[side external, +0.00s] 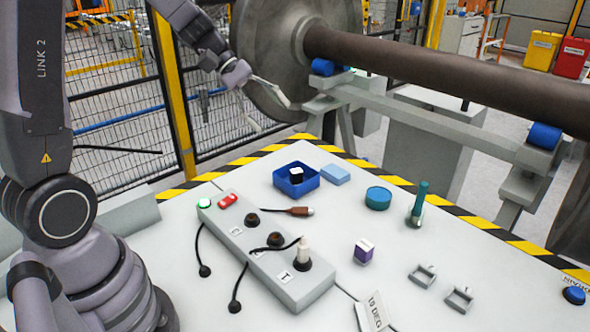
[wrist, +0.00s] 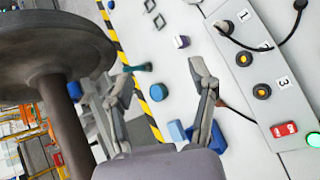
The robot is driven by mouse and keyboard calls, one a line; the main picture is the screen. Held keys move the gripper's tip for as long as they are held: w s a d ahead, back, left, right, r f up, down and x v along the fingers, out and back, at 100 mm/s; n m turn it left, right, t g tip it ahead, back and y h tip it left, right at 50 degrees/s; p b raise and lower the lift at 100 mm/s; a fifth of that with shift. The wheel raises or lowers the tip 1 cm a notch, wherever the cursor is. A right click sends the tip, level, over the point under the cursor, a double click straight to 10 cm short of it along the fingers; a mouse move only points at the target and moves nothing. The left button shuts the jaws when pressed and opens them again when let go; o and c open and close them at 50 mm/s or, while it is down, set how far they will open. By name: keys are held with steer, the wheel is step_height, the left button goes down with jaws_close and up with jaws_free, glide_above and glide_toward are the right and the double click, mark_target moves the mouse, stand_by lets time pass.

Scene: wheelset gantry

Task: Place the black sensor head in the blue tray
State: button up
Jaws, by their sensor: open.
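The black sensor head (side external: 296,175), a small dark block with a white top, sits inside the blue tray (side external: 312,184) at the middle back of the table. My gripper (side external: 273,114) is raised above and behind the tray, open, with nothing visible between its fingers. In the wrist view my gripper (wrist: 163,74) shows its two fingers spread apart. The blue tray (wrist: 217,140) is partly hidden behind one finger there, and the sensor head cannot be made out in that view.
A light blue block (side external: 335,175), a teal round tin (side external: 378,198) and an upright teal tool (side external: 419,203) stand right of the tray. A purple block (side external: 364,251) and a grey socket box (side external: 270,256) with cables are nearer. The large wheel (side external: 275,50) and axle stand close to my gripper.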

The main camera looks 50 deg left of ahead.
steer(key=s+r+m+y, duration=0.2)
steer(key=s+m, duration=0.2)
steer(key=s, duration=0.2)
steer(key=s+a+r+m+t+y, duration=0.1)
steer(key=s+r+m+y, duration=0.1)
steer(key=s, duration=0.5)
steer(key=s+a+r+m+t+y, duration=0.1)
steer(key=s+r+m+y, duration=0.1)
steer(key=s+m+y, duration=0.2)
steer(key=s+m, duration=0.2)
steer(key=s, duration=0.1)
steer(key=shift+s+a+r, duration=0.2)
steer(key=shift+s+r, duration=0.05)
